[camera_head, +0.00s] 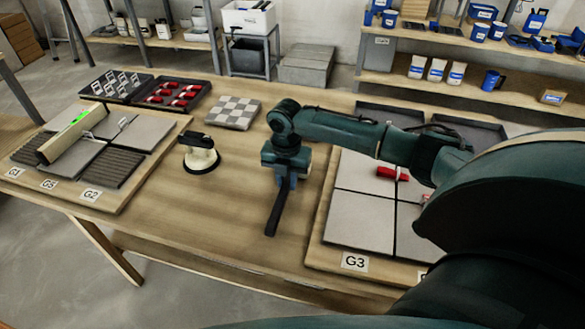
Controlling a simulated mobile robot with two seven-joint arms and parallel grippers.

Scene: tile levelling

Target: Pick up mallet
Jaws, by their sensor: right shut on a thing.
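My right gripper (285,172) hangs over the middle of the wooden table and points down. It is shut on a dark, narrow bar (274,215), which looks like the handle of the mallet. The bar slants down toward the table's front edge. I cannot make out a mallet head; the gripper may hide it. I cannot tell whether the bar touches the table. My left gripper is not in view.
A cream suction lifter (201,160) with a black grip stands left of my right gripper. Tile boards lie left (130,190) and right (322,253). A level (70,135) rests on the left tiles. Trays with red pieces (180,95) and a checkered tile (233,112) lie behind.

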